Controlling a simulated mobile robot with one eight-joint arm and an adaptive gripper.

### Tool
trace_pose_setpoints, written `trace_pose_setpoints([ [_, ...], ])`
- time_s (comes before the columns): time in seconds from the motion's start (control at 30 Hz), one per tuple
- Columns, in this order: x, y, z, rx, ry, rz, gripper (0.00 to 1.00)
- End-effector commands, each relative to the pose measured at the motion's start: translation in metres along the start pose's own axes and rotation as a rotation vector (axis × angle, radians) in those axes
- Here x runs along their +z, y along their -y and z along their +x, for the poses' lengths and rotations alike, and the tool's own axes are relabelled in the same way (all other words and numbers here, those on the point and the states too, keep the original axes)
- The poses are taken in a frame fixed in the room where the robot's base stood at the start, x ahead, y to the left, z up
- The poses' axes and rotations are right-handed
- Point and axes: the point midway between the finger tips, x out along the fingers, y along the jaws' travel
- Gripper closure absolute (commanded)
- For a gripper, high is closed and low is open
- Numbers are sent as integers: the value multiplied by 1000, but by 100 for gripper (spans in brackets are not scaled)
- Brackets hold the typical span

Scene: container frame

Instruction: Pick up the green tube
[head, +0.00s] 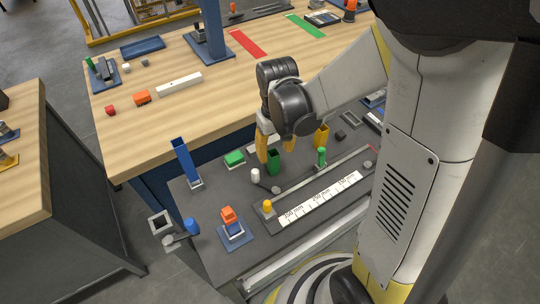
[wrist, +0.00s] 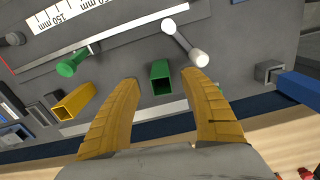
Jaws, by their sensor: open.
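The green tube (head: 274,164) is a short, square, hollow tube standing on the dark grey work surface. In the wrist view the green tube (wrist: 161,78) shows its open end between my two yellow fingers, near their tips. My gripper (head: 276,156) is open and points down over the tube, with one finger on each side. In the wrist view my gripper (wrist: 160,77) shows a gap between each finger and the tube. I cannot tell exactly how far down the fingertips reach along it.
A green peg (head: 320,157) and a yellow square tube (wrist: 74,101) stand nearby. A taller blue tube (head: 185,160), a green block (head: 234,158) and a ruler strip (head: 320,197) are also on the surface.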

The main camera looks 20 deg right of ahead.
Motion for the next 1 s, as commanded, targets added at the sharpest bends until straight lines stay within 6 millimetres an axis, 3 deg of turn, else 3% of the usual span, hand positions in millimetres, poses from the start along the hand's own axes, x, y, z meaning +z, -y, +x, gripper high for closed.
trace_pose_setpoints([
  [0.27, -3, 0, 22, 0, -1, 0, 48],
  [0.5, -10, 1, 60, 0, -1, 0, 48],
  [0.77, -9, 1, 63, 0, -1, 0, 48],
  [0.93, -9, 1, 63, 0, -1, 0, 95],
  [1.0, -9, 1, 63, 0, -1, 0, 100],
])
